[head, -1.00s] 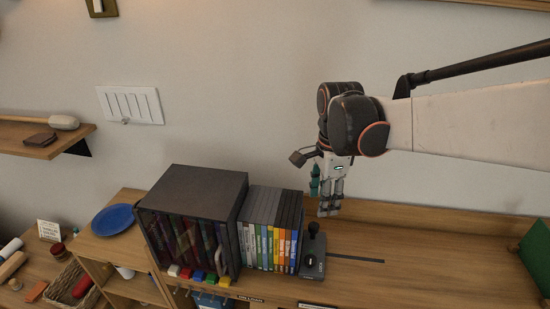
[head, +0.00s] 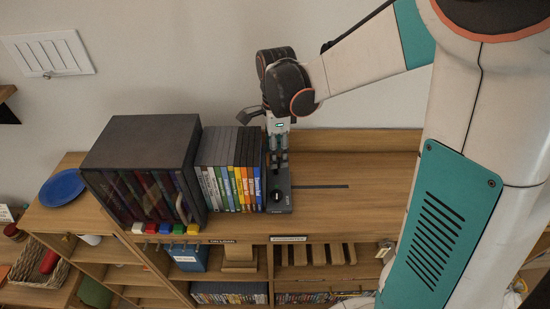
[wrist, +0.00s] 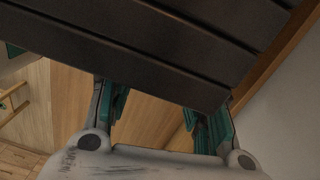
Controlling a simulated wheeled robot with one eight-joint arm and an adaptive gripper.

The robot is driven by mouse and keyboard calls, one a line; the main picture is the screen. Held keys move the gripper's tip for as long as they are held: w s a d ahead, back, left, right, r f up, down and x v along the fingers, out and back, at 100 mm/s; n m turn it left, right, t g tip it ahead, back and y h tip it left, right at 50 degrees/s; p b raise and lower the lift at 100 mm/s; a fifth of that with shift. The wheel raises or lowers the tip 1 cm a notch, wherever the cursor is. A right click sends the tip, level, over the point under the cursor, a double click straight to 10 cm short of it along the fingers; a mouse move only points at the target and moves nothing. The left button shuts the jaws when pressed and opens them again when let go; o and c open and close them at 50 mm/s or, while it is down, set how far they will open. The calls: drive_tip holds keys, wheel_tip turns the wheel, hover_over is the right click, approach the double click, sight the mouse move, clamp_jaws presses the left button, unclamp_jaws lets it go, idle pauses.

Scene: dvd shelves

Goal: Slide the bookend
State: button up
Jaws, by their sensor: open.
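The bookend (head: 278,188) is a dark grey block with a black knob. It stands upright at the right end of the row of DVD cases (head: 230,170), at the left end of a dark slot (head: 320,187) in the shelf top. My gripper (head: 278,160) points down at the rear part of the bookend, close to it; I cannot tell whether they touch. In the wrist view, my gripper (wrist: 160,108) has its two teal-padded fingers spread apart, with wood seen between them. Dark slabs (wrist: 140,45) fill the top there, probably case tops; the bookend is not clearly distinguishable.
A dark box (head: 145,145) of cases stands left of the row, with coloured blocks in front. A blue plate (head: 62,187) lies farther left. The shelf top (head: 350,212) right of the bookend is clear. A wooden ledge (head: 350,140) runs behind.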

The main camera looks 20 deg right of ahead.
drive_tip(key=shift+f, duration=1.35)
drive_tip(key=shift+c, duration=0.2)
clamp_jaws()
drive_tip(key=s+d, duration=0.1)
drive_tip(key=d, duration=0.2)
drive_tip(key=s+d, duration=0.1)
drive_tip(key=d, duration=0.3)
drive_tip(key=s+d, duration=0.1)
drive_tip(key=d, duration=0.2)
drive_tip(key=shift+s+d, duration=0.2)
drive_tip(key=shift+s, duration=0.05)
drive_tip(key=shift+o, duration=0.2)
unclamp_jaws()
